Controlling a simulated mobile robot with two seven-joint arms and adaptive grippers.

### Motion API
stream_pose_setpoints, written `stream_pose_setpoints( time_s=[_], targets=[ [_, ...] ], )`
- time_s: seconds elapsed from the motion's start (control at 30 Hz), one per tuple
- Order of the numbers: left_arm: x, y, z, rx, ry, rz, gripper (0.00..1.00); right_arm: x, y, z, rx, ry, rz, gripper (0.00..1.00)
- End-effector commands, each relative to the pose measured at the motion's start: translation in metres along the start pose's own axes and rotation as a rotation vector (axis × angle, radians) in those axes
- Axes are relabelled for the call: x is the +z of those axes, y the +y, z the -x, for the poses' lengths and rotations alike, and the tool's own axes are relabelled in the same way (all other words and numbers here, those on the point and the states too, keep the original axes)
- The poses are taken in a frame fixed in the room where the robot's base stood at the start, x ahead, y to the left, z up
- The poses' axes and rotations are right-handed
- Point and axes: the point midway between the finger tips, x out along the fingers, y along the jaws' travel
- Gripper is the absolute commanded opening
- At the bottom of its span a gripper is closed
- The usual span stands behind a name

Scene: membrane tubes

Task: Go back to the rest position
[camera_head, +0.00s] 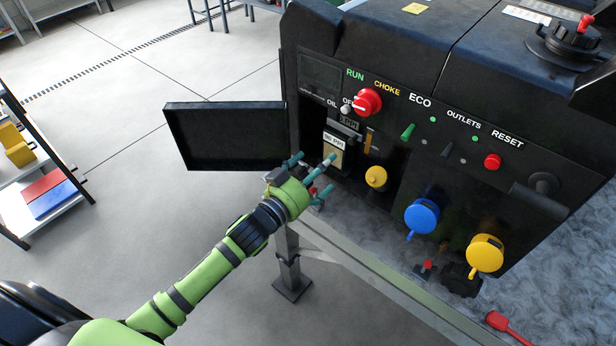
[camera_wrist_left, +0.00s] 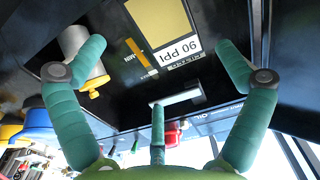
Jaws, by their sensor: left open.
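My left gripper (camera_head: 313,177) is in front of the black machine (camera_head: 390,140), near its left end, at the end of my green arm. Its teal fingers are spread apart with nothing between them. In the left wrist view the open fingers (camera_wrist_left: 160,75) frame a tan-yellow block (camera_wrist_left: 172,20) with a white "90 PPI" label. The same block (camera_head: 333,158) sits in a recess in the machine's front in the head view, partly covered by a finger. I cannot tell whether a finger touches the machine. My right gripper is not in view.
A black cover (camera_head: 225,135) stands open left of the recess, close to my gripper. A red knob (camera_head: 367,102), yellow cap (camera_head: 376,177) and blue cap (camera_head: 421,215) protrude from the panel. A shelf (camera_head: 55,205) stands at left. Floor between is clear.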

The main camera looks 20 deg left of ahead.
Motion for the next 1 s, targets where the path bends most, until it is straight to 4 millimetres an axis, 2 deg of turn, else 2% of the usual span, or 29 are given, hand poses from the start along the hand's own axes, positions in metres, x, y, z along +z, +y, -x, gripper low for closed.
stream_pose_setpoints(
  time_s=[0.03, 0.2, 0.47, 0.57, 0.67, 0.77, 0.8, 0.87, 0.9, 1.0],
  targets=[
    [0.001, 0.0, 0.011, 0.0, -0.002, 0.001, 1.0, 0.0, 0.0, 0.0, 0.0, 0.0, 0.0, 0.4],
    [0.0, 0.0, 0.035, 0.001, 0.0, 0.0, 1.0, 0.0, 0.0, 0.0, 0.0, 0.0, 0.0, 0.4],
    [0.0, 0.0, 0.046, 0.0, 0.0, 0.0, 1.0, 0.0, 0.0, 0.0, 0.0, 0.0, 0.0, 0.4],
    [0.012, -0.003, 0.046, -0.011, -0.023, 0.001, 1.0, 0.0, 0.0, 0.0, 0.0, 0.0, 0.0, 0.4],
    [0.05, -0.013, 0.049, -0.045, -0.101, 0.001, 1.0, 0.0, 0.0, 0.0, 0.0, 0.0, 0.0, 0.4],
    [0.114, -0.025, 0.062, -0.094, -0.234, 0.002, 1.0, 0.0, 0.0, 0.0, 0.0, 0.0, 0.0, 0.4],
    [0.143, -0.029, 0.07, -0.114, -0.296, 0.003, 1.0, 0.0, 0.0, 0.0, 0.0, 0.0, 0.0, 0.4],
    [0.187, -0.033, 0.087, -0.14, -0.391, 0.005, 1.0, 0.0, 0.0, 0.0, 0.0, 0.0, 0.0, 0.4],
    [0.215, -0.035, 0.1, -0.155, -0.455, 0.006, 1.0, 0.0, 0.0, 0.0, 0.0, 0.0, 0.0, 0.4],
    [0.281, -0.033, 0.139, -0.184, -0.615, 0.01, 1.0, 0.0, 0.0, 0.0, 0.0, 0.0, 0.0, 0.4]
  ],
)
